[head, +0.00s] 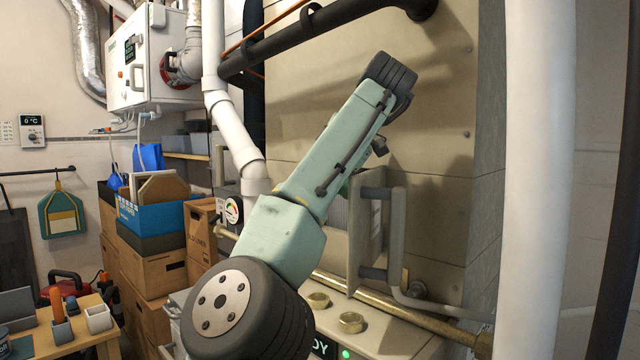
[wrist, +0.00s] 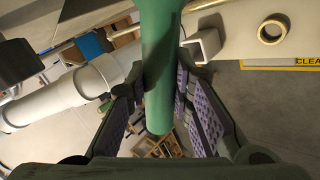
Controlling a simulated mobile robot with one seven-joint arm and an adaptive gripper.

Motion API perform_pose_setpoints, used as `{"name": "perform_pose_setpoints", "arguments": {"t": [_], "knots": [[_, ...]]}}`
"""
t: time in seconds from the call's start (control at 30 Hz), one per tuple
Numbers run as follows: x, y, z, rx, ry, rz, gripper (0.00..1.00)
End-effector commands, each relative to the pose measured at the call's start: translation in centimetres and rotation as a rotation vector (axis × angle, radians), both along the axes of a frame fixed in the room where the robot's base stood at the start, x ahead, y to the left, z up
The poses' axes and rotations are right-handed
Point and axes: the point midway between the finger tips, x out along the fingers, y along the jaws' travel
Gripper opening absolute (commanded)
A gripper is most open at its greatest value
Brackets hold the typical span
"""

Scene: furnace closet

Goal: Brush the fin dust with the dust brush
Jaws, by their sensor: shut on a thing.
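In the wrist view my gripper (wrist: 159,75) is shut on a smooth green handle (wrist: 158,100), which I take to be the dust brush's. The purple-padded fingers lie on both sides of it. The brush's far end runs out of the top of the wrist view, so no bristles show. In the head view my arm rises in front of the beige furnace (head: 430,130) and hides the gripper and brush. I cannot make out the fin dust in either view.
A white pipe (head: 535,180) stands upright at right. A black pipe (head: 330,38) crosses above, and a brass pipe (head: 430,317) runs low along the furnace. Boxes (head: 160,265) and a tool table (head: 70,330) are at left.

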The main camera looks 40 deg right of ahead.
Motion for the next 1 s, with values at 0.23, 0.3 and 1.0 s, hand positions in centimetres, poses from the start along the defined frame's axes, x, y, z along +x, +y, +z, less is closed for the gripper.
{"name": "perform_pose_setpoints", "arguments": {"t": [0.23, 0.3, 1.0], "knots": [[1.6, 0.1, 0.1, -0.001, 0.001, 0.002, 0.00], [2.0, 0.2, 0.1, -0.001, 0.001, 0.002, 0.00], [3.8, 0.3, 0.0, -0.001, 0.000, 0.001, 0.00]]}}
